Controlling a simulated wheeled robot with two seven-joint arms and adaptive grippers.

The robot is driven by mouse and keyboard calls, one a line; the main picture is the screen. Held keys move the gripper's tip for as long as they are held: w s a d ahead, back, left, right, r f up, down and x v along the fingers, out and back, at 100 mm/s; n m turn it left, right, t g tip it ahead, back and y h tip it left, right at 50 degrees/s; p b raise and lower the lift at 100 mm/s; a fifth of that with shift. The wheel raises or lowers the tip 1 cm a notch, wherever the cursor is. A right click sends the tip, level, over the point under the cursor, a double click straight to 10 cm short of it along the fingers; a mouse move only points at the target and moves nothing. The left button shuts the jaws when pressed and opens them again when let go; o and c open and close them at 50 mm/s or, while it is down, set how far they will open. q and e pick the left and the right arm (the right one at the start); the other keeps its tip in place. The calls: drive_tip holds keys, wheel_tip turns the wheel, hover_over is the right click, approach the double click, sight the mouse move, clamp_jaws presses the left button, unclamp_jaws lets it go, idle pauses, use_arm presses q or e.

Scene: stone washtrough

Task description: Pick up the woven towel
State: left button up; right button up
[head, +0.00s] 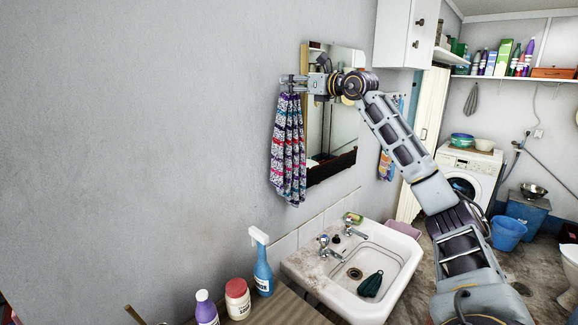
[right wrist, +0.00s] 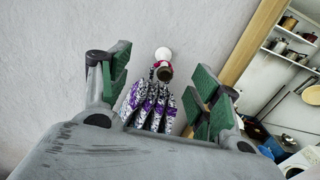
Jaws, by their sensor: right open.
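The woven towel (head: 288,150) hangs in folds on the wall just left of the mirror, striped in purple, white, red and blue. In the right wrist view its gathered top (right wrist: 150,108) hangs below a small wall hook (right wrist: 163,68). My right gripper (head: 290,83) is at the towel's top. In the right wrist view the open fingers (right wrist: 164,85) stand on either side of the hook and the towel's top, with gaps on both sides. The lower towel is hidden there by my gripper's body. My left gripper is not in view.
The framed mirror (head: 342,130) is close on the right of the towel. Below are a white washbasin (head: 390,262), a blue spray bottle (head: 262,270) and a red-lidded jar (head: 237,299). A white cabinet (head: 397,35) hangs above right. The wall left of the towel is bare.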

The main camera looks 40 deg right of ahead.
sight(282, 83)
drive_tip(key=shift+w+p, duration=0.55)
drive_tip(key=shift+w, duration=0.45)
drive_tip(key=shift+w+p, duration=0.35)
drive_tip(key=shift+w, duration=0.35)
drive_tip(key=shift+f, duration=0.1)
clamp_jaws()
